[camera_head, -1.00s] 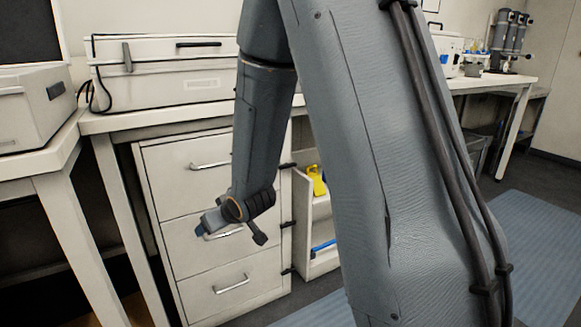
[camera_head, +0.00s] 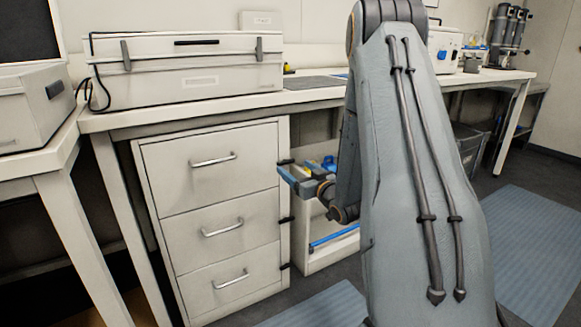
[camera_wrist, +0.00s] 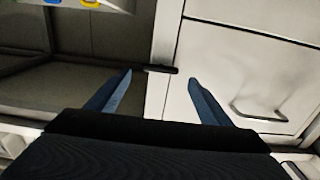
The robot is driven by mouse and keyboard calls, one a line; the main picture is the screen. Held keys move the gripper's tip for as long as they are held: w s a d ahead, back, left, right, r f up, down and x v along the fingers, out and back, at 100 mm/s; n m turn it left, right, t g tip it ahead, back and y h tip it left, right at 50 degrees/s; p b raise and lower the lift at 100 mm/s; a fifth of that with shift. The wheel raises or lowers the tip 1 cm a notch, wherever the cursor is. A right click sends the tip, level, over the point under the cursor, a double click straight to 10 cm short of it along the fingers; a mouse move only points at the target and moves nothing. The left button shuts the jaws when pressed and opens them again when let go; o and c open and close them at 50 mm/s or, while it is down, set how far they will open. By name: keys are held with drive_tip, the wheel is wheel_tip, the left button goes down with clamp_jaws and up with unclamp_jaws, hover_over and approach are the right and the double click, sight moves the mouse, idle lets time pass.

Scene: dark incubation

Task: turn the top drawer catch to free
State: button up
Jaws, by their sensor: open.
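The cabinet's top drawer (camera_head: 205,172) is closed. Its catch (camera_head: 285,162) is a small dark bar on the right edge of the cabinet front. My gripper (camera_head: 286,178) is beside that edge, close to the catch, with blue fingers. In the wrist view my gripper (camera_wrist: 160,86) is open. A black catch bar (camera_wrist: 160,69) lies level across the cabinet edge, just beyond and between the fingertips. I see no contact with it. A drawer handle (camera_wrist: 262,112) shows to the right.
Below are the middle catch (camera_head: 286,220) and lower catch (camera_head: 285,266). An open shelf unit (camera_head: 325,262) with a blue bar (camera_head: 335,237) and small coloured items stands right of the cabinet. A large case (camera_head: 185,75) rests on the bench above. Blue mats (camera_head: 545,240) lie on the floor.

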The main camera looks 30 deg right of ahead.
sight(287, 162)
drive_tip(key=shift+w+a+b, duration=0.1)
drive_tip(key=shift+w+b, duration=0.25)
drive_tip(key=shift+w, duration=1.75)
drive_tip(key=shift+c, duration=0.3)
drive_tip(key=c, duration=1)
